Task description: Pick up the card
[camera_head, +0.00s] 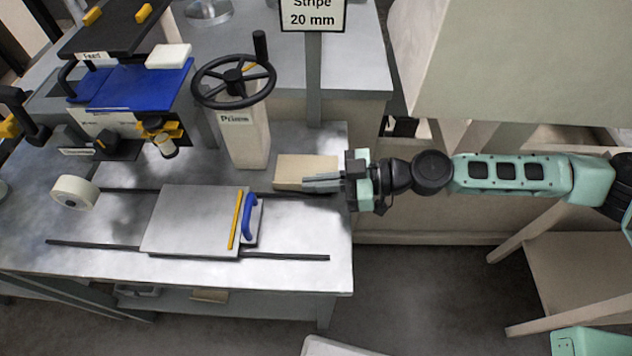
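My gripper (308,183) reaches in from the right. Its grey fingers point left and overlap the front right part of the tan piece in the picture. The fingers look close together, but I cannot tell whether they are apart, shut or touching the piece.
A black handwheel (233,82) on a pale post stands just left and behind. A sliding plate (190,220) with a blue handle (249,216) sits on dark rails in front. A "Stripe 20 mm" sign (312,15) rises behind. A white roll (75,192) lies at left.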

